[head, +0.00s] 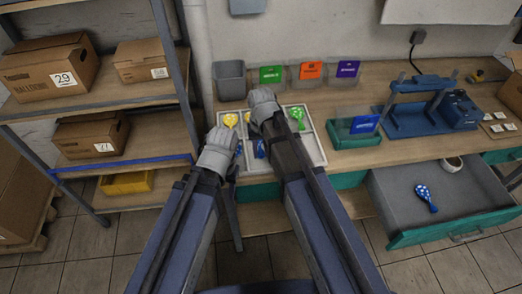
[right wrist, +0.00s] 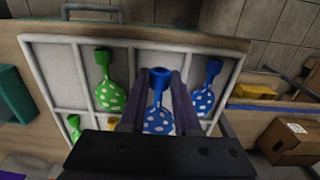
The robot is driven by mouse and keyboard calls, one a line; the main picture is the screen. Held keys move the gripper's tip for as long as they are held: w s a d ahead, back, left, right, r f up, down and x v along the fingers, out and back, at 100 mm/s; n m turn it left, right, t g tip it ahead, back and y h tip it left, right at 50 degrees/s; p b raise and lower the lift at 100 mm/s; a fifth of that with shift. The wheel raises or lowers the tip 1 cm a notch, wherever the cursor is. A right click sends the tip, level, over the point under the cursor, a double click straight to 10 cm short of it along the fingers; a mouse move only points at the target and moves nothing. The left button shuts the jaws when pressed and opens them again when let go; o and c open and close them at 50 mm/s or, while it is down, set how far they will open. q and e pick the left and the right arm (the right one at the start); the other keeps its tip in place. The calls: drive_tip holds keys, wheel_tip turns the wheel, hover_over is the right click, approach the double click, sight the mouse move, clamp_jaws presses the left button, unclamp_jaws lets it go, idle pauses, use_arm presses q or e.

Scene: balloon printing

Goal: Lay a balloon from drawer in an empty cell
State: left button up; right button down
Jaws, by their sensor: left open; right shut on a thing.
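My right gripper (head: 264,105) is over the white divided tray (head: 318,144). In the right wrist view its fingers (right wrist: 160,76) are shut on a blue balloon with white dots (right wrist: 157,118). This balloon is over or in the tray; I cannot tell whether it touches the floor of a cell. Another blue dotted balloon (right wrist: 206,98) lies in a cell beside it, and a green dotted balloon (right wrist: 110,97) lies on the other side. My left gripper (head: 218,150) is open at the tray's left side. The open drawer (head: 398,200) holds one blue balloon (head: 425,194).
A blue press (head: 425,108) and a green tray (head: 350,138) are right of the cells. Grey, green, orange and purple-marked bins stand behind. Shelves with cardboard boxes (head: 47,72) are at the left.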

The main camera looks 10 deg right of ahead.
wheel_tip(320, 180, down, 6)
drive_tip(key=b, duration=0.5)
drive_tip(key=shift+r, duration=0.1)
drive_tip(key=c, duration=0.5)
unclamp_jaws()
drive_tip(key=shift+c, duration=0.2)
wheel_tip(320, 180, up, 10)
drive_tip(key=p, duration=1)
